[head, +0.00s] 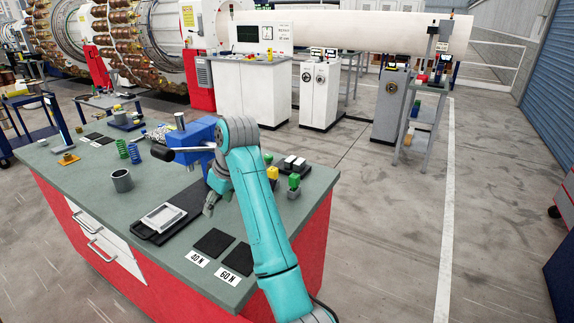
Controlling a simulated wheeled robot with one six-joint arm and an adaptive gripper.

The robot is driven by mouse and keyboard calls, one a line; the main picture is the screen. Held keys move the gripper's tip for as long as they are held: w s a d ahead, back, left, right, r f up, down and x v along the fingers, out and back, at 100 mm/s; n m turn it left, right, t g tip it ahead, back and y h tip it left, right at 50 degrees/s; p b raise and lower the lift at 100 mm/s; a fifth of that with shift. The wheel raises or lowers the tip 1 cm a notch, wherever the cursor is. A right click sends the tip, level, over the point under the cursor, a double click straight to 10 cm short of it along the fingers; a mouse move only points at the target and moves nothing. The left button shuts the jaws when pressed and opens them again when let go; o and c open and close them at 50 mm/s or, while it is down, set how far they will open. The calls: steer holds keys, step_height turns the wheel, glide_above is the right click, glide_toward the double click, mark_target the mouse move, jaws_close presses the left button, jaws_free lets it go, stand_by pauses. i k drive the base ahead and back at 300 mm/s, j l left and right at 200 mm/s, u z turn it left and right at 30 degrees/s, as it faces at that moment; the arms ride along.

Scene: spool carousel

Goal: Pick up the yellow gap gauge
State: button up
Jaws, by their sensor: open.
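My gripper (211,203) is open and hangs over the workbench (112,212), just right of a silver-and-black scale-like device (163,216). Its fingers look empty. A small yellow block (272,173) shows just right of my arm, near the bench's right side, partly hidden by the arm.
A blue vise (192,140) stands behind my gripper. Two dark pads (213,242) labelled 40 N and 60 N lie at the front. A grey cup (121,181) and green and blue springs (122,149) stand to the left. The bench front left is clear.

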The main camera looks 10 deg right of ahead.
mark_target(273, 172)
steer(key=i+l, duration=0.8)
steer(key=l, duration=0.15)
